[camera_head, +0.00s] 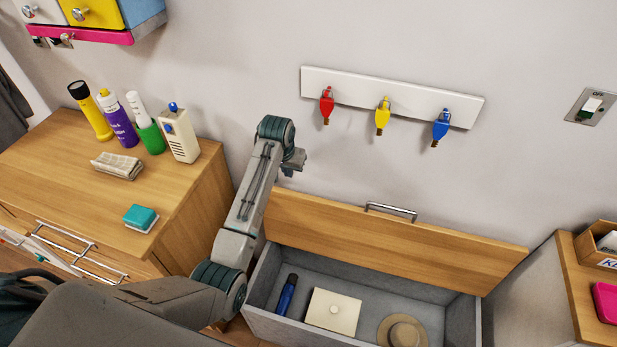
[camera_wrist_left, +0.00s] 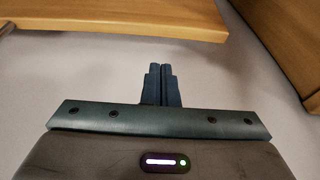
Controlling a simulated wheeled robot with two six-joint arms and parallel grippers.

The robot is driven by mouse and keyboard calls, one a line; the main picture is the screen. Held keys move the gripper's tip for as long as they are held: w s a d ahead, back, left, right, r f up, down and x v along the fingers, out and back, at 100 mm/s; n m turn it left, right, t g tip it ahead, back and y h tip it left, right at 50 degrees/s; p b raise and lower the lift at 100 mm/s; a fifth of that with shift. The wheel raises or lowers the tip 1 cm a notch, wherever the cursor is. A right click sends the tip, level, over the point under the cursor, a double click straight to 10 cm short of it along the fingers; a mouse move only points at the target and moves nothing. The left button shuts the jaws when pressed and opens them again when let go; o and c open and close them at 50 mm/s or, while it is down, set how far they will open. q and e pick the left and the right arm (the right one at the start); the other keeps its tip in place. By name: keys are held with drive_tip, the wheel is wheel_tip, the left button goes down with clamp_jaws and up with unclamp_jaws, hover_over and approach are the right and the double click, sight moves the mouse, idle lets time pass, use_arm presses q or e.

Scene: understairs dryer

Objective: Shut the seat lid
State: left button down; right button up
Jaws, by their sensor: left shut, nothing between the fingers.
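The wooden seat lid (camera_head: 390,237) stands open, leaning back by the wall, with a metal handle (camera_head: 391,212) at its upper edge. Below it the grey seat box (camera_head: 262,282) is open. Inside lie a blue bottle (camera_head: 287,295), a cream box with a round knob (camera_head: 333,311) and a tan hat (camera_head: 403,331). My left gripper (camera_head: 292,163) is above and behind the lid's left end, near the wall, apart from the lid. Its fingers are together and empty in the left wrist view (camera_wrist_left: 163,68), below a wooden board's edge (camera_wrist_left: 125,22). My right gripper is not in view.
A wooden drawer cabinet (camera_head: 190,205) with bottles, a cloth and a sponge stands left of the box. A rail (camera_head: 345,93) with red, yellow and blue hanging items is on the wall above. A wooden unit (camera_head: 575,285) stands at right.

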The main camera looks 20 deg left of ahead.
use_arm(q)
drive_tip(key=p+x, duration=0.1)
drive_tip(key=x, duration=0.9)
drive_tip(key=shift+w+d+r, duration=0.1)
